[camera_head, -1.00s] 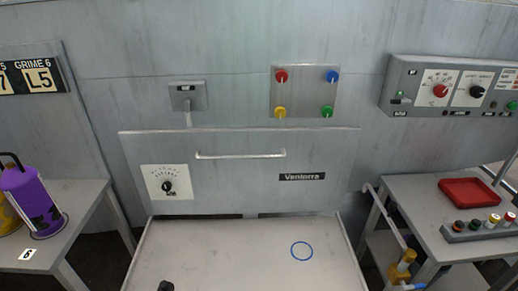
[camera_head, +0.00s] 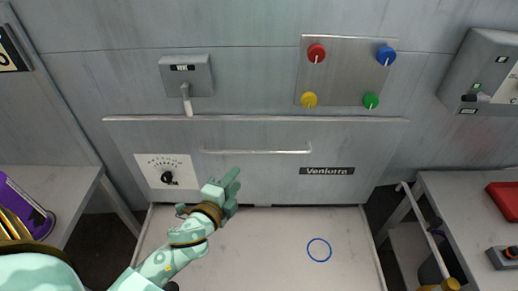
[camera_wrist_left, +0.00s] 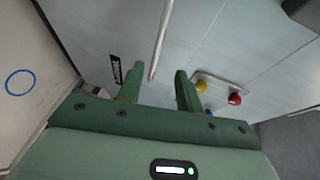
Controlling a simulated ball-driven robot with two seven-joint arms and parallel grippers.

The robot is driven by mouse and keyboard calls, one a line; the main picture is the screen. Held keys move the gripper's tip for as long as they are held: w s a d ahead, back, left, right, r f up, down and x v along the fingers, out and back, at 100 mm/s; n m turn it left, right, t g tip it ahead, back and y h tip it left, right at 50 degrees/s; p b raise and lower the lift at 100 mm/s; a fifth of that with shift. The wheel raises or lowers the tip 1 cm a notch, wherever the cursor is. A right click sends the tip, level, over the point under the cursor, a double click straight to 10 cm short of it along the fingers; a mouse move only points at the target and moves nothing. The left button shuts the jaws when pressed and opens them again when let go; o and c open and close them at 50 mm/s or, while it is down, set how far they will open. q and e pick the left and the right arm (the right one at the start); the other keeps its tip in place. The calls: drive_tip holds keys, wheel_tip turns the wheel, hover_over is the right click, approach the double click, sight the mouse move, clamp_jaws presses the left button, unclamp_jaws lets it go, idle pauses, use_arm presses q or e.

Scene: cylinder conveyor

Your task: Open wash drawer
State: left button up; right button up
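The grey wash drawer front (camera_head: 260,180), marked Ventorra, is in the middle of the head view and looks shut. Its pale bar handle (camera_head: 257,152) runs across the upper part. My left gripper (camera_head: 226,186) is in front of the drawer, a little below the handle, with its fingers pointing up towards it. In the left wrist view, my left gripper (camera_wrist_left: 157,78) has its two fingers apart with nothing between them. The handle (camera_wrist_left: 159,42) shows ahead, its near end between the fingertips in the picture; contact is not visible. My right gripper is not in view.
A dial (camera_head: 167,177) is on the drawer's left, and a lever box (camera_head: 186,76) and a panel of coloured knobs (camera_head: 347,72) are above. A pale surface with a blue ring (camera_head: 319,249) lies below. Side tables (camera_head: 453,218) flank it.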

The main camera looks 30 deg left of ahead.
sight(255, 154)
use_arm(q)
drive_tip(key=w+f, duration=0.1)
drive_tip(key=w, duration=0.3)
drive_tip(key=w+f+b, duration=0.1)
drive_tip(key=w, duration=0.4)
drive_tip(key=w+b, duration=0.1)
drive_tip(key=w, duration=0.4)
drive_tip(key=shift+a+f, duration=0.4)
drive_tip(key=shift+w, duration=0.45)
drive_tip(key=c, duration=0.7)
clamp_jaws()
